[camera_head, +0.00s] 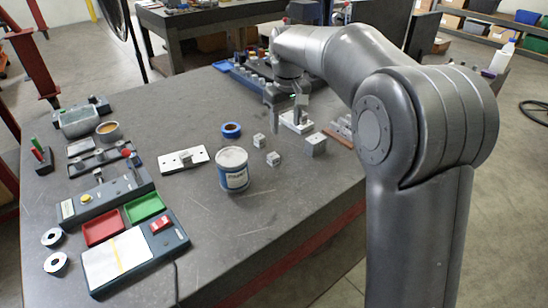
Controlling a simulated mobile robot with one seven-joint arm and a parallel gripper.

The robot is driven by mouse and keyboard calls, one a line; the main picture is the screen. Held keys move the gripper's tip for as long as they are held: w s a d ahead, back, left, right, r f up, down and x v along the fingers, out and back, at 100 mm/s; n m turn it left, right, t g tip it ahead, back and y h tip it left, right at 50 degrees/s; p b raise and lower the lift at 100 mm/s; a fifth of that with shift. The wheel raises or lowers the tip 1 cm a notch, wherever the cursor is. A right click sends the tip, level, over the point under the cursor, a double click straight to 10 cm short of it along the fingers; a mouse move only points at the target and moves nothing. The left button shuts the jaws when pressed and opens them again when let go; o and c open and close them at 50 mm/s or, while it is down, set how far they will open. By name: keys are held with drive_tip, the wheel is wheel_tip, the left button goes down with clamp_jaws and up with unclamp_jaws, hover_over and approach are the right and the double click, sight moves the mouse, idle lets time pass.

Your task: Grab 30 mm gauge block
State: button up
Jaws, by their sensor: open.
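Small pale grey metal blocks stand on the grey table (205,245) in front of my gripper. Two small ones (258,140) (273,159) are close together, and a larger block (315,145) stands to their right. No size marking is legible, so I cannot tell which is the 30 mm gauge block. My gripper (287,112) is open and points down above the table's far right part, behind these blocks. A white base (296,122) shows below its right finger. I cannot tell whether anything lies between the fingers.
A white-blue can (232,170) and a blue tape ring (231,130) stand left of the blocks. A white plate with a grey block (183,160) lies farther left. Red (103,227) and green (145,207) trays sit front left. A blue rack (236,72) lies behind. The table's front middle is clear.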

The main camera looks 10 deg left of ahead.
drive_tip(key=w+a+f+n, duration=0.1)
drive_tip(key=w+a+f, duration=0.2)
drive_tip(key=a+f, duration=0.1)
hover_over(273, 155)
drive_tip(key=shift+g, duration=0.4)
wheel_tip(273, 155, down, 5)
drive_tip(key=shift+a+f, duration=0.1)
drive_tip(key=shift+a, duration=0.05)
drive_tip(key=shift+s+d+f, duration=0.1)
drive_tip(key=shift+f, duration=1.25)
drive_tip(key=shift+s+d+f, duration=0.1)
drive_tip(key=shift+f, duration=1.2)
drive_tip(key=shift+c, duration=0.4)
drive_tip(key=shift+w, duration=0.1)
drive_tip(key=c, duration=1)
clamp_jaws()
drive_tip(key=shift+r, duration=0.15)
